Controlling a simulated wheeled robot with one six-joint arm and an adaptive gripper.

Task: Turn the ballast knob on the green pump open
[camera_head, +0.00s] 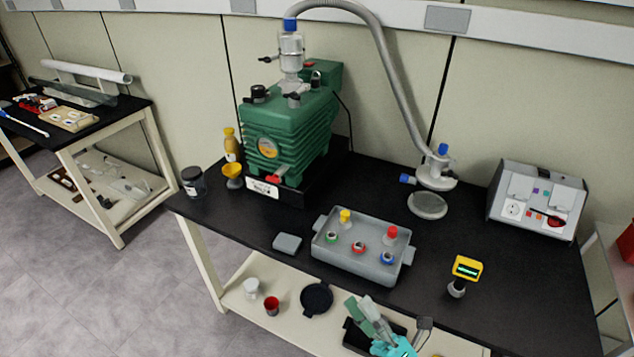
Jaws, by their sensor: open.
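The green pump (288,135) stands in a black tray (290,192) at the back left of the black table. A black knob (258,92) sits on the left of its top face. Another dark fitting (294,100) is beside it, below the clear and metal inlet piece (291,55). I cannot tell from this view which one is the ballast knob, nor its setting. A red tap (276,175) is low on the pump's front. My gripper is not in view.
A grey bin (362,258) with small capped items stands front centre. A yellow gauge (467,268) and a grey control box (540,200) are to the right. A hose (395,80) arches from the pump's top. A jar (192,181), bottle (231,145) and yellow cup (233,172) stand left of the pump.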

